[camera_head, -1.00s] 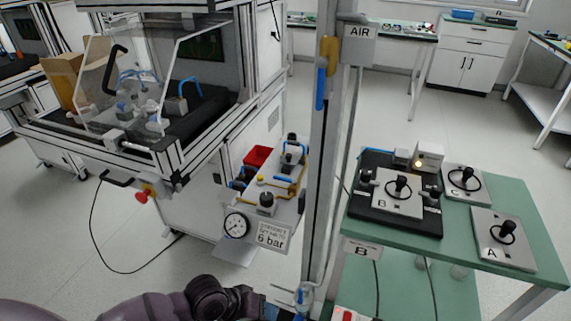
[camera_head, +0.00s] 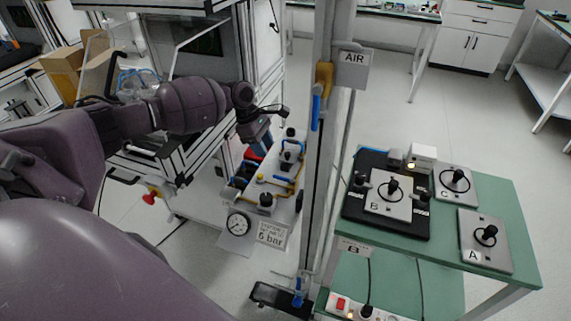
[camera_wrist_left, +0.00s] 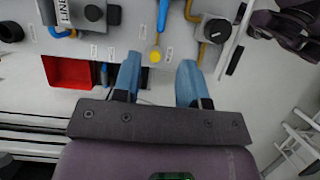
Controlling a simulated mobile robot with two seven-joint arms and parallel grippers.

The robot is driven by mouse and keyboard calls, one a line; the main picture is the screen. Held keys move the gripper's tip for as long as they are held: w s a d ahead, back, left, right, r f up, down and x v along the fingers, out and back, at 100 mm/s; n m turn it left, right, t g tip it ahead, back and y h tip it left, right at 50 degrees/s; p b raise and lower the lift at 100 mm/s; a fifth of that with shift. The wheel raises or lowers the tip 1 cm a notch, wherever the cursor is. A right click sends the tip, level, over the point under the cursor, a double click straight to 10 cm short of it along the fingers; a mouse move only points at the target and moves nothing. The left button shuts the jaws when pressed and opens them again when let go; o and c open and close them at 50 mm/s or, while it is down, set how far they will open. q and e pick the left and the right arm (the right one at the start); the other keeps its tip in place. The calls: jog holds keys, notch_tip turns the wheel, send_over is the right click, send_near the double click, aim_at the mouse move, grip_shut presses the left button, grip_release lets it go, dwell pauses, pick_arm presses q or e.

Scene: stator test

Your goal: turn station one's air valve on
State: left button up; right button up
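My left gripper (camera_head: 260,140) is above the back of the air panel, and its fingers look open. In the left wrist view the two blue fingers (camera_wrist_left: 158,78) are apart with nothing between them. Just beyond the tips is a yellow round end (camera_wrist_left: 155,55), with a blue lever (camera_wrist_left: 163,15) running up to the picture edge. The panel (camera_wrist_left: 120,20) carries small labels, too small to read; I cannot tell which valve is station one's. My right gripper is not seen.
A gauge (camera_head: 238,223) and a 6 bar sign (camera_head: 271,235) hang at the panel's front. A post with an AIR sign (camera_head: 354,57) and a blue handle (camera_head: 316,108) stands right of it. A green table (camera_head: 500,200) holds plates.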

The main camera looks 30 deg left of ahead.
aim_at(276, 176)
pick_arm(q)
jog(key=b+x, duration=0.2)
jog(key=x, duration=0.8)
jog(key=shift+s+d+f, duration=0.1)
jog(key=shift+s+f, duration=0.05)
jog(key=shift+s, duration=0.05)
jog(key=shift+c, duration=0.5)
grip_shut()
